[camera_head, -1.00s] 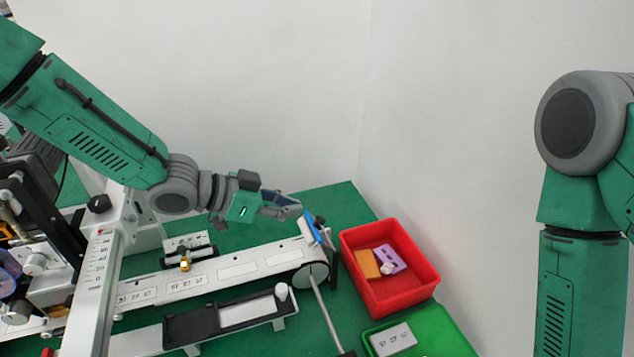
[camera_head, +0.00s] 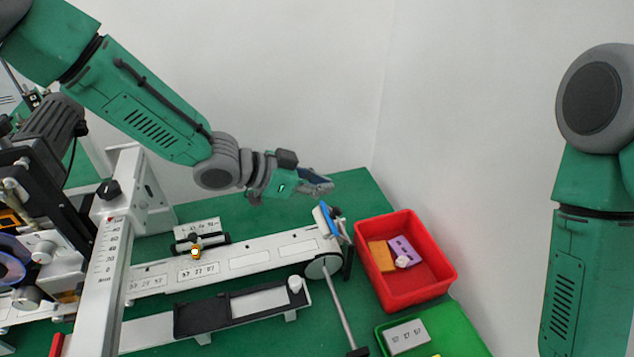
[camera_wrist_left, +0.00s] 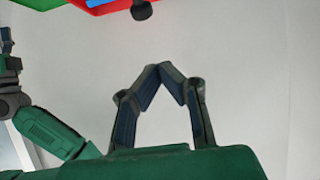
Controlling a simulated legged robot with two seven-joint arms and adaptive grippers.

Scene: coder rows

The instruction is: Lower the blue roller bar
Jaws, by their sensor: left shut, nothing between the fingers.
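The blue roller bar (camera_head: 328,219) is a short blue piece at the right end of the white conveyor (camera_head: 250,262), tilted upward in the head view. My left gripper (camera_head: 328,188) is just above and slightly behind the bar, apart from it as far as I can see. In the left wrist view the left gripper's fingertips (camera_wrist_left: 158,70) meet, with nothing between them. The bar is not clearly seen in the wrist view. My right arm stands at the right edge of the head view; its gripper is out of frame.
A red bin (camera_head: 408,295) with orange and purple pieces stands right of the conveyor. A green tray (camera_head: 455,335) holding a white box (camera_head: 405,336) is in front of it. A metal rod (camera_head: 340,310) runs forward from the conveyor end. A machine with a scaled column (camera_head: 108,265) stands left.

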